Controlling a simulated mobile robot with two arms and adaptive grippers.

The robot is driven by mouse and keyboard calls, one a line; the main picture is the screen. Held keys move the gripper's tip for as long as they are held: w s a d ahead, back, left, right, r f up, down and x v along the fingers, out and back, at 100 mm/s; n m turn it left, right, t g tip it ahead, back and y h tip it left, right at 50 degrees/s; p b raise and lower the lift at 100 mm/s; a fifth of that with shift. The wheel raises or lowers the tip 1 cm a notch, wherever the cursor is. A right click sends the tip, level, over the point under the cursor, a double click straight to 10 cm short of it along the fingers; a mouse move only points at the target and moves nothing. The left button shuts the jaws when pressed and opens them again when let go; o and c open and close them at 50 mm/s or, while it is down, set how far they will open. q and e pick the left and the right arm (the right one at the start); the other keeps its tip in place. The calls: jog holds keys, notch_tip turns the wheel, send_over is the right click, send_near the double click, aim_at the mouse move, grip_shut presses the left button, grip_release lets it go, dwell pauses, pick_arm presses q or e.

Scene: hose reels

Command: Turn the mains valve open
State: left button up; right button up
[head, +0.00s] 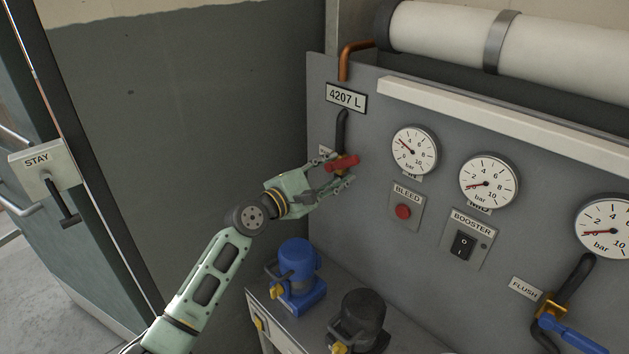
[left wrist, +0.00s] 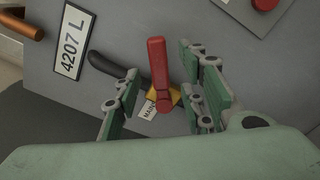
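The mains valve has a red lever handle (head: 342,163) on a brass body, on the grey panel under the 4207 L plate. A black pipe runs from it up the panel. In the left wrist view the red handle (left wrist: 158,75) stands between my left gripper's fingers (left wrist: 162,98), with gaps on both sides. The brass body (left wrist: 175,94) and a partly covered label starting "MAIN" show behind it. My left gripper (head: 336,172) is open around the handle in the head view. My right gripper is not in view.
Gauges (head: 414,150), a red BLEED button (head: 403,211) and a BOOSTER switch (head: 463,245) are right of the valve. A blue-handled FLUSH valve (head: 570,335) is lower right. A blue pump (head: 296,272) and a dark pump (head: 360,318) stand on the ledge below.

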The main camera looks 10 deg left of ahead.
pick_arm(q)
jog(key=v, duration=0.6)
jog(key=shift+s+a, duration=0.2)
jog(key=shift+s, duration=0.1)
jog(key=shift+c, duration=0.3)
